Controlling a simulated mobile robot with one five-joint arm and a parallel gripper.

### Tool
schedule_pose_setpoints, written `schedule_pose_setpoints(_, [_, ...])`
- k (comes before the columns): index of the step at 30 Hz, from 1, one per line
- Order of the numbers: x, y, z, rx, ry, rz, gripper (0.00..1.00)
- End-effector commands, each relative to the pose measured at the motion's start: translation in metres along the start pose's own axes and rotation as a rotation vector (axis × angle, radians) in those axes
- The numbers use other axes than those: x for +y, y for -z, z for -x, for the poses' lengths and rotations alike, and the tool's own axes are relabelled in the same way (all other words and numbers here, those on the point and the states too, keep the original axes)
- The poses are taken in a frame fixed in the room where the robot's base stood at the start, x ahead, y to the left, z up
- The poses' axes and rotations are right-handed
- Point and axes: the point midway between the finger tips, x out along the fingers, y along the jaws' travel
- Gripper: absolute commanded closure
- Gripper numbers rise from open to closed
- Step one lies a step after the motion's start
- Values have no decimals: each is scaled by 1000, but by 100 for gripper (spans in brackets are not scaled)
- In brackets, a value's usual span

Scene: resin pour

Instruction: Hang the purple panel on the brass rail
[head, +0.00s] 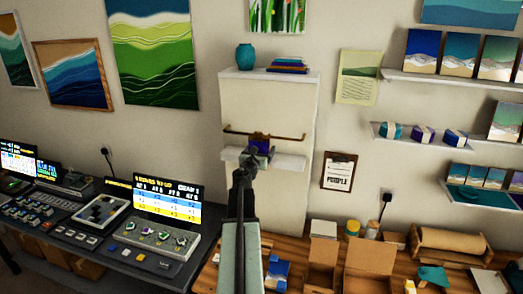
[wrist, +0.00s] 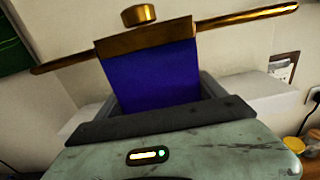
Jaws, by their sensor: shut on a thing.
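The purple panel (wrist: 150,75) stands upright between the jaws of my gripper (wrist: 158,105), which is shut on it. The panel has a brown strip along its top edge. In the head view the panel (head: 262,145) is a small dark purple patch above the tip of my gripper (head: 248,157). The brass rail (head: 290,137) runs across the white wall unit. In the wrist view the rail (wrist: 250,17) shows on both sides of the panel's top strip, with a brass knob above. I cannot tell whether the strip rests on the rail or is in front of it.
A white ledge (head: 288,161) lies just below the rail. A teal vase (head: 245,57) and books (head: 287,66) stand on top of the unit. A clipboard (head: 339,171) hangs to the right. Cardboard boxes (head: 370,257) stand on the wooden bench below.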

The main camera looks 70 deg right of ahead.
Motion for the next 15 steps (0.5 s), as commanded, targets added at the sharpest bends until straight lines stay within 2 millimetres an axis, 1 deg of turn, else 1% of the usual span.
schedule_pose_setpoints(2, [0, 1, 0, 1, 0, -3, 61])
schedule_pose_setpoints(3, [0, 1, 1, 1, 0, -3, 12])
schedule_pose_setpoints(4, [0, 1, 1, 1, 0, -3, 4])
schedule_pose_setpoints(5, [0, 1, 0, 1, 0, -2, 0])
schedule_pose_setpoints(11, [0, 1, 1, 1, 0, -2, 0])
schedule_pose_setpoints(15, [0, 1, 9, 1, 0, -2, 0])
